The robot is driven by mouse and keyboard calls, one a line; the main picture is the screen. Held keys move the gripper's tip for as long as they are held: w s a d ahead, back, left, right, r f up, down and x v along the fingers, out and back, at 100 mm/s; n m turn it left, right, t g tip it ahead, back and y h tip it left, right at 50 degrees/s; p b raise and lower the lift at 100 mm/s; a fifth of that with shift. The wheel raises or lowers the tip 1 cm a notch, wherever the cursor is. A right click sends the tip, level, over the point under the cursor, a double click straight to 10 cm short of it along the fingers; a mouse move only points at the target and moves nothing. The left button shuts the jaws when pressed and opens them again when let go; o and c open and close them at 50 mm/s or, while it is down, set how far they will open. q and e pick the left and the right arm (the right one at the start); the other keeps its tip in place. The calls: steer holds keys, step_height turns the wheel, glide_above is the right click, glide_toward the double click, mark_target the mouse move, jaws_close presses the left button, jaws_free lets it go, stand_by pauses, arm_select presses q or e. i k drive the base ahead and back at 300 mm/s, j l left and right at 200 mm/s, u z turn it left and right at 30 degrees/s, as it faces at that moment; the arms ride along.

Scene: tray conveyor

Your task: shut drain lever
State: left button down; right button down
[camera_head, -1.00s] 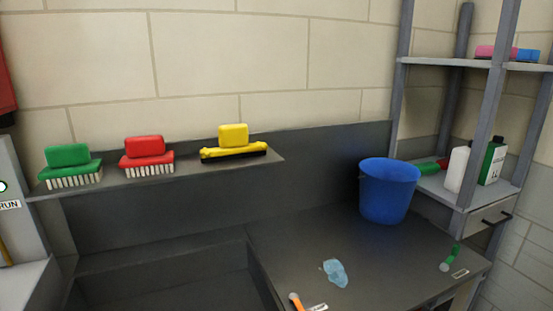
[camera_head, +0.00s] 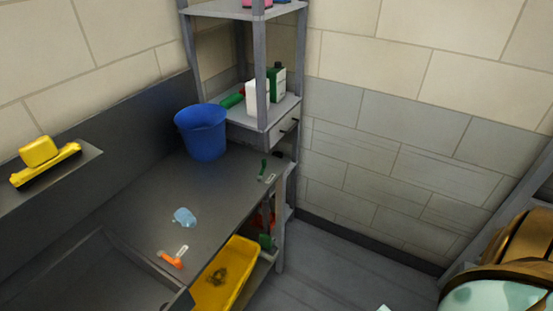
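Two small levers sit on the dark grey counter (camera_head: 150,195). An orange lever (camera_head: 170,260) is at the counter's front edge by the sink, with a small white label (camera_head: 181,250) beside it. A green lever (camera_head: 263,168) is at the far right end, with another small label (camera_head: 270,178). The labels are too small to read, so I cannot tell which is the drain lever or whether either is open. Neither of my grippers is in view.
A blue bucket (camera_head: 202,132) and a light blue blob (camera_head: 184,217) are on the counter. A yellow tub (camera_head: 238,257) sits below it. A grey shelf rack (camera_head: 260,75) holds bottles. Bare floor (camera_head: 330,270) lies right of the counter. A brown and mint object (camera_head: 500,285) is lower right.

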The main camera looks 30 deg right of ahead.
mark_target(259, 177)
steer(key=i+l+z, duration=0.1)
steer(key=z, duration=0.4)
steer(key=i+l+z, duration=0.15)
steer(key=l+z, duration=0.15)
steer(key=z, duration=0.2)
steer(key=i+l+z, duration=0.1)
steer(key=z, duration=0.35)
